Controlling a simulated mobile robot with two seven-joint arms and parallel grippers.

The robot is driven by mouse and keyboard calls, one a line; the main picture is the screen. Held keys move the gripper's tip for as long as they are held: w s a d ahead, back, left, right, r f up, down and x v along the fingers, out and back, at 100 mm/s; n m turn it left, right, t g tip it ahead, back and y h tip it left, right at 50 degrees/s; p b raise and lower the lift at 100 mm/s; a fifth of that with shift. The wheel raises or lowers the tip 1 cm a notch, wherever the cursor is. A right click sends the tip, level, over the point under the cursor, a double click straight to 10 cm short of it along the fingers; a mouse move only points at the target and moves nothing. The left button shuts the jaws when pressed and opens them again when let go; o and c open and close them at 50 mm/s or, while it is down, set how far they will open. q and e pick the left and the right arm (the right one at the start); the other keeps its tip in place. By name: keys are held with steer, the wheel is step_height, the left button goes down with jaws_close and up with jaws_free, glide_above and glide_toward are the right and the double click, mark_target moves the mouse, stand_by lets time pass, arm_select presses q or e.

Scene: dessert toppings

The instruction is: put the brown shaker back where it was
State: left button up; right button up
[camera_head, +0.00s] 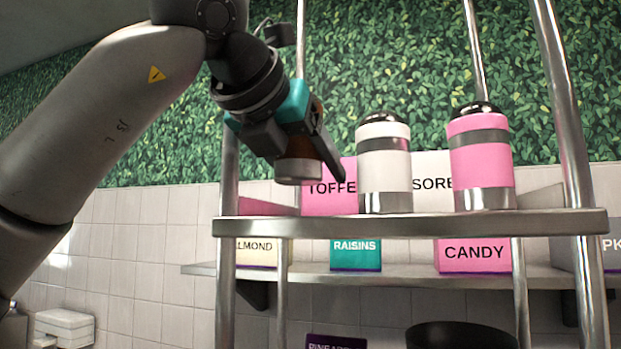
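The brown shaker (298,168) is near the left end of the upper metal shelf (420,224). It is mostly hidden behind my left gripper (308,160); its silver lower band and a strip of brown body show. Its base appears a little above the shelf's front edge and slightly tilted. The gripper's fingers are around the shaker and look closed on it. A white shaker (384,165) and a pink shaker (481,160) stand upright on the shelf to the right. My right gripper is not in view.
Behind the shelf are a pink TOFFEE box (325,200) and a white box (430,175). A lower shelf (400,275) holds ALMOND, RAISINS and CANDY boxes. Metal posts (575,150) frame the rack. The shelf between the brown and white shakers has a small gap.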

mark_target(300, 184)
arm_select(q)
steer(key=shift+w+f, duration=0.1)
steer(key=shift+f, duration=1.65)
steer(key=shift+f, duration=0.15)
steer(key=o, duration=1.2)
